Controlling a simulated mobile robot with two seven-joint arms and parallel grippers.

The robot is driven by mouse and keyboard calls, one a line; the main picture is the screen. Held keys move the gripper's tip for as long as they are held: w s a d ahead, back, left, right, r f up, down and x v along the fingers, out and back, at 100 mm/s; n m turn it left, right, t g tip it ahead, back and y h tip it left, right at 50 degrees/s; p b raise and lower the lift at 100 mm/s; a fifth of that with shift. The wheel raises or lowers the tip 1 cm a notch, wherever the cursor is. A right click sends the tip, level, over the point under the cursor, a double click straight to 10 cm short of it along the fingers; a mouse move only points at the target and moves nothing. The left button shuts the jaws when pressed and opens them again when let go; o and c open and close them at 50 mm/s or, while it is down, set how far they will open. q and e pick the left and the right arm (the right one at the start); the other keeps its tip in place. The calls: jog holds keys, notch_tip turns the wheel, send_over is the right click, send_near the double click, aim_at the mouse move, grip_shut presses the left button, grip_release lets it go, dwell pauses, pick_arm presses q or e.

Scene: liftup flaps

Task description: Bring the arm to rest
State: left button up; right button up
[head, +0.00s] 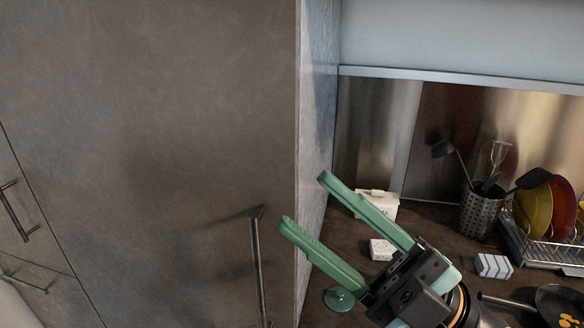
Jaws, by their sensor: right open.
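My right gripper (302,199) comes in from the lower right with its two long green fingers spread apart. Nothing is between them. It is in front of the edge of a tall grey-brown cabinet (150,130) and above the counter. The cabinet's front is closed, with a vertical bar handle (257,265) to the left of the fingers. My left gripper is out of view.
On the dark counter (430,225) stand a white box (375,204), a smaller white box (381,249), a striped block (493,266), a utensil holder (479,213), a dish rack (545,252) with plates, and a pan (560,303). A light panel (460,40) is above.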

jog(key=w+d+f+m+t+h, duration=0.3)
jog(key=w+d+m+t+h, duration=0.45)
jog(key=m+t+h, duration=0.55)
jog(key=w+d+f+m+g+h, duration=0.1)
jog(key=w+d+f+m+h, duration=0.25)
jog(key=f+m+h, duration=0.35)
jog(key=w+d+f+m+h, duration=0.2)
jog(key=d+f+m+h, duration=0.25)
jog(key=f, duration=0.45)
jog(key=s+d+f+m+g, duration=0.1)
jog(key=s+d+f+g, duration=0.2)
jog(key=f, duration=0.5)
jog(key=s+f+m+g, duration=0.1)
jog(key=s+f+g, duration=0.35)
jog(key=f, duration=0.35)
jog(key=s+f+g, duration=0.8)
jog(key=s+f, duration=0.3)
jog(key=s, duration=0.3)
jog(key=w+a+f+t+y, duration=0.1)
jog(key=w+a+f+t, duration=0.1)
jog(key=f, duration=0.3)
jog(key=w+a+f+t+y, duration=0.1)
jog(key=w+a+f+t, duration=0.1)
jog(key=w+f+t, duration=0.1)
notch_tip(320, 180, down, 2)
jog(key=shift+a+f+t, duration=0.2)
jog(key=shift+a+t, duration=0.1)
jog(key=shift+t, duration=0.25)
